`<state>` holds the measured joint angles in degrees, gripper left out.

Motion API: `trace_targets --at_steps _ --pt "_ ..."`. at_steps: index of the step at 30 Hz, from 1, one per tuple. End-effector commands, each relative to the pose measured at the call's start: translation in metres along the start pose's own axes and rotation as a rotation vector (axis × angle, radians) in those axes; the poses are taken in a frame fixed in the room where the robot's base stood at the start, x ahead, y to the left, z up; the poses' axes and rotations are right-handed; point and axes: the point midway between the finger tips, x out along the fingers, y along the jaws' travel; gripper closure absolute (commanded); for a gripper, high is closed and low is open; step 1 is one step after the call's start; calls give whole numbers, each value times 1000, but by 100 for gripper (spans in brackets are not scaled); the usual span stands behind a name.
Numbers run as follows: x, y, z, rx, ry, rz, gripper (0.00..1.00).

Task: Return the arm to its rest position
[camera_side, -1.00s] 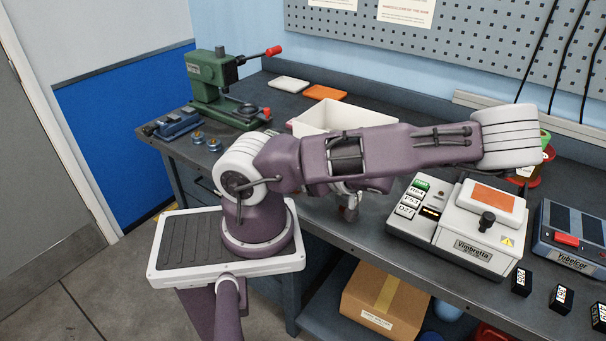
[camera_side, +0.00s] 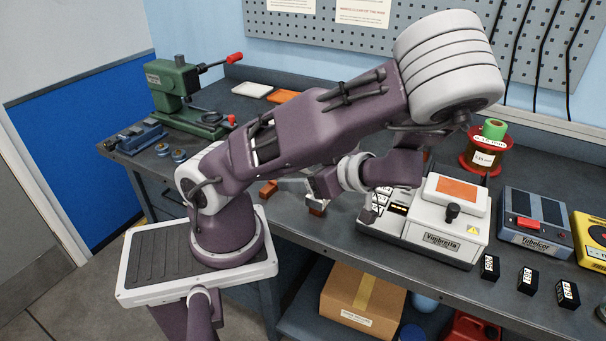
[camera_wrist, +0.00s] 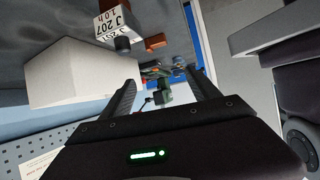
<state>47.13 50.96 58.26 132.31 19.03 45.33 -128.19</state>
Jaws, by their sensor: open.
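My arm is raised and bent above the bench, with its thick white-ringed elbow (camera_side: 450,65) high at the right in the side view. My gripper (camera_side: 300,187) hangs low behind the forearm, over the front part of the bench, partly hidden by it. In the wrist view the two dark fingers of my gripper (camera_wrist: 164,90) stand well apart. Nothing is held between them; the green press (camera_wrist: 163,95) shows in the distance through the gap.
A white bin (camera_wrist: 80,75) lies beside one finger in the wrist view, with a labelled block (camera_wrist: 118,20) near it. Small red-brown blocks (camera_side: 268,189) sit by the gripper. The white Vimbretta machine (camera_side: 425,235) and red spool (camera_side: 484,155) stand to the right.

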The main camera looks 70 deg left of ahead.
Motion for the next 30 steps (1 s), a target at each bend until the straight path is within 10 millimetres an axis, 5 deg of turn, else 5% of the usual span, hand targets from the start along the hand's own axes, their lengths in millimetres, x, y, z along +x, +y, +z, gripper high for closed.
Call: trace_targets --at_steps 8,13,16,20,23,27,30 --pt "0 1 1 3 -11 -1 29" --pt "-15 20 24 117 -356 12 29" --pt "-50 1 33 411 -603 75 29" --pt "-108 -23 14 816 -867 386 29" --pt "-146 -44 -17 1076 -906 753 29" --pt "-174 -75 -56 1334 -694 1218 29" --pt "-182 -92 -70 1442 -494 1402 29"
